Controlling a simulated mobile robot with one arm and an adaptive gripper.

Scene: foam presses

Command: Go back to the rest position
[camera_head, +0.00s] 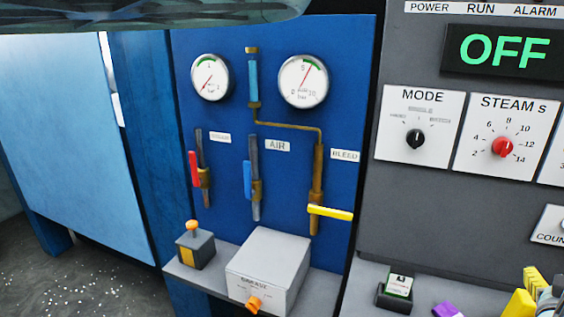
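I cannot make out my gripper in the head view. The view holds a blue valve panel (285,165) and, at the right, a grey control cabinet (415,205). The panel carries a red lever (194,169) and a blue lever (247,180), both upright, and a yellow lever (330,213) lying crosswise. The cabinet's display (505,52) reads OFF in green. A MODE knob (415,138) and a red STEAM knob (503,146) sit below it.
A grey box (268,262) with an orange knob and a smaller box (195,248) with an orange button stand on the ledge. A green-topped switch (398,287), a purple piece (447,310) and a cut-off yellow-and-grey item (525,298) are lower right. Speckled floor (85,285) shows lower left.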

